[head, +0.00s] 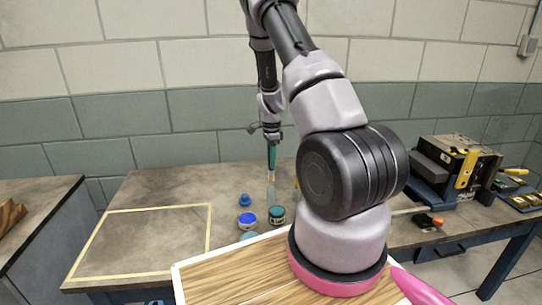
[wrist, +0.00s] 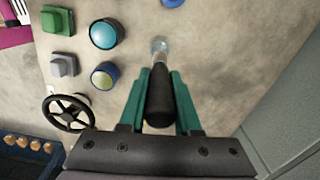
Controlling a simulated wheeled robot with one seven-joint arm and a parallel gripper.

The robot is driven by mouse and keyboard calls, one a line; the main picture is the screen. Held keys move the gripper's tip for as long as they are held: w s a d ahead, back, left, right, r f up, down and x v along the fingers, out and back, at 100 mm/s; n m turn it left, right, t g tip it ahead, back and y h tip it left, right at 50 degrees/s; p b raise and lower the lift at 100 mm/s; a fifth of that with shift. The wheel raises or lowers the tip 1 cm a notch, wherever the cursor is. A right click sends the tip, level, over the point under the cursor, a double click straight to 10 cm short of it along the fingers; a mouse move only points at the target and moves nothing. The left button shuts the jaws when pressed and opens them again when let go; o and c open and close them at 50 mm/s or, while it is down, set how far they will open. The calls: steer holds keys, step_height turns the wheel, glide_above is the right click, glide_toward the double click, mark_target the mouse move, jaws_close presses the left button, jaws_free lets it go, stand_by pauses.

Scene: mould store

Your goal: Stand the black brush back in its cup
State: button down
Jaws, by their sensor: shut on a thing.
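My gripper (head: 271,166) has teal fingers and points straight down over the bench. It is shut on the black brush (wrist: 160,98), whose dark handle sits upright between the fingers in the wrist view. The brush's lower end shows as a small pale tip below the fingers in the head view.
A black handwheel (wrist: 68,113) lies to the left in the wrist view. A taped rectangle (head: 209,230) on the bench's left is empty.

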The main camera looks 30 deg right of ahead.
mark_target(271, 174)
steer(key=shift+f, duration=3.9)
steer(key=c, duration=0.5)
jaws_free()
steer(key=shift+c, duration=0.2)
step_height(271, 174, up, 11)
steer(key=shift+f, duration=0.1)
